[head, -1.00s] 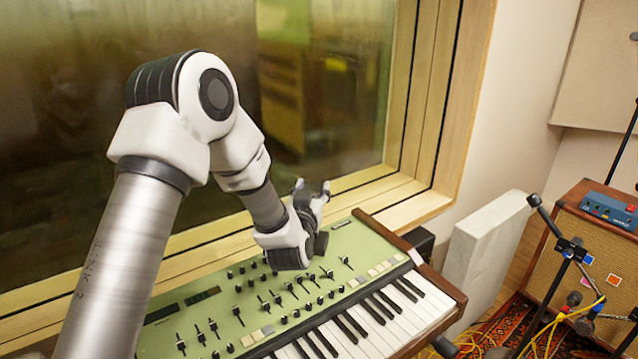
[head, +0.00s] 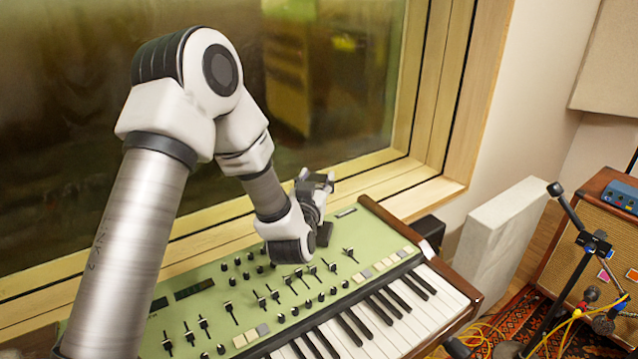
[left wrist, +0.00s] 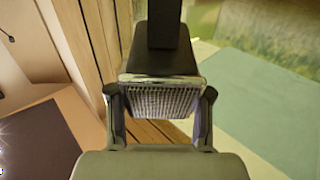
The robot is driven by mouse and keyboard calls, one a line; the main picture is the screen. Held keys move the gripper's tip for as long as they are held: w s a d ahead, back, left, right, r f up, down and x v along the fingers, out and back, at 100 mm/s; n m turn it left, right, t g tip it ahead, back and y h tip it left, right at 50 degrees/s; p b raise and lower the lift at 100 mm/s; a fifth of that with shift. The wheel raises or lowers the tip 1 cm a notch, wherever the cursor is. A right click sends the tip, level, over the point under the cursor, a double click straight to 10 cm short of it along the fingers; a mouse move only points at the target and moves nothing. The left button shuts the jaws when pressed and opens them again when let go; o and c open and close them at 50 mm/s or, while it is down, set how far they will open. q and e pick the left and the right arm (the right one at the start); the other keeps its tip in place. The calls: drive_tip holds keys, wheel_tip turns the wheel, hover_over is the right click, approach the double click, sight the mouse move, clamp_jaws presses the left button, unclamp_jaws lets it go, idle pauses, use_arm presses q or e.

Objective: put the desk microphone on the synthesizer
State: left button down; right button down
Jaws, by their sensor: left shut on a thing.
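The synthesizer (head: 374,232) is a long green keyboard with sliders and dark wooden end cheeks, below the window in the head view. Its green panel also shows at the right of the left wrist view (left wrist: 275,110). My left gripper (head: 316,184) is above the synthesizer's back edge, near its right part. In the left wrist view the gripper (left wrist: 160,108) is shut on the desk microphone (left wrist: 162,66), a dark block with a mesh grille and a dark stem. In the head view the microphone is too small and covered to make out clearly. My right gripper is not in view.
The window frame (head: 425,110) runs close behind the synthesizer. A pale panel (head: 503,235) stands right of it. An amplifier (head: 590,260) with a blue box (head: 620,195) on top and a microphone stand (head: 570,275) are further right. Yellow cables lie on the floor.

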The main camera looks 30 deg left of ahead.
use_arm(q)
drive_tip(key=shift+s, duration=0.1)
drive_tip(key=shift+c, duration=2.4)
unclamp_jaws()
drive_tip(key=shift+f, duration=0.1)
drive_tip(key=shift+r, duration=0.25)
drive_tip(key=shift+s+d+f, duration=0.1)
drive_tip(key=shift+s+d, duration=0.05)
drive_tip(key=shift+s, duration=0.1)
drive_tip(key=p+v, duration=0.8)
drive_tip(key=v, duration=0.3)
drive_tip(key=shift+s, duration=0.2)
